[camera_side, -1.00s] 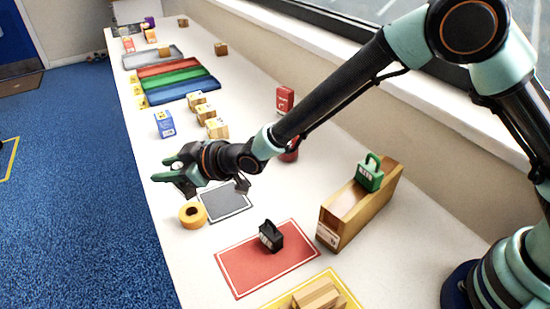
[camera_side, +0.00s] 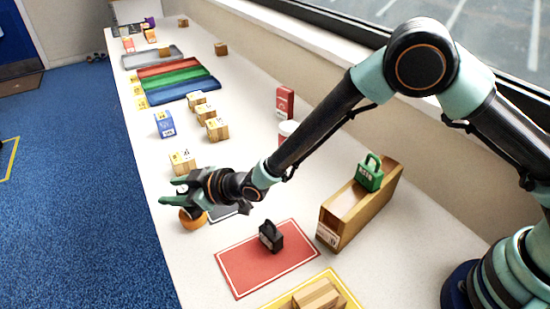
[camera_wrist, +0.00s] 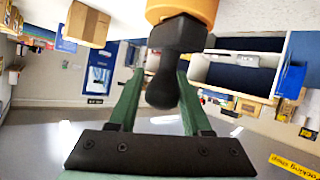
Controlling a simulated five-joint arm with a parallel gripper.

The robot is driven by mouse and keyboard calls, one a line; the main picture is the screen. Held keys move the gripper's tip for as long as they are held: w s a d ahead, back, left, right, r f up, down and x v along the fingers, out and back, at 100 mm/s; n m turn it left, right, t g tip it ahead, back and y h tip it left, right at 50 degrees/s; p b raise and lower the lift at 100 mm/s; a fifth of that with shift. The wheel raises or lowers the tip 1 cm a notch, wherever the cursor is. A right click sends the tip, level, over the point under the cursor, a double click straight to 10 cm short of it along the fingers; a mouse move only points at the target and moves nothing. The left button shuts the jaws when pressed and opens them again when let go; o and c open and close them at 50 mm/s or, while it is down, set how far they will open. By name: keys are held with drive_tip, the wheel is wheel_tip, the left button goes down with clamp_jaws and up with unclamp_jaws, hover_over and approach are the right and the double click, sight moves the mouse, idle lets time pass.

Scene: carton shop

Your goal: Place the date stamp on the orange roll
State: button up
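The orange roll (camera_side: 193,219) stands on the white table near its left edge, partly hidden under my gripper in the side view. In the wrist view its side (camera_wrist: 185,9) shows at the top edge. The black date stamp (camera_wrist: 178,38) is between my green fingers, with its rounded handle toward the camera and its far end at the roll. It appears to touch the roll, but the contact is unclear. My gripper (camera_side: 172,191) is just above the roll; the wrist view shows its fingertips (camera_wrist: 161,72) closed about the stamp's handle.
A dark grey mat (camera_side: 228,211) lies right of the roll. A black handled block (camera_side: 271,236) stands on a red mat (camera_side: 285,262). A carton (camera_side: 182,162) stands just behind my gripper. A green handled block (camera_side: 370,173) sits on a long brown box (camera_side: 345,218).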

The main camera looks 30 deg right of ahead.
drive_tip(key=shift+o, duration=0.5)
drive_tip(key=shift+r, duration=0.2)
drive_tip(key=v, duration=1.2)
drive_tip(key=d+r+m+h, duration=0.2)
drive_tip(key=d+r, duration=0.1)
drive_tip(key=d, duration=0.3)
drive_tip(key=d+r+m+g+h, duration=0.1)
drive_tip(key=d+r, duration=0.3)
drive_tip(key=d, duration=0.3)
drive_tip(key=d+r+m+h, duration=0.2)
drive_tip(key=d+r, duration=0.1)
drive_tip(key=d, duration=0.3)
drive_tip(key=s+d+r+m+g+h, duration=0.1)
drive_tip(key=s+d+r+m, duration=0.1)
drive_tip(key=s+d, duration=0.4)
drive_tip(key=s+d+r+m+g+h, duration=0.1)
drive_tip(key=s+d+m+g+h, duration=0.1)
drive_tip(key=s+d, duration=0.5)
drive_tip(key=shift+d+r+m, duration=0.3)
drive_tip(key=shift+d+r, duration=0.05)
drive_tip(key=shift+d, duration=0.25)
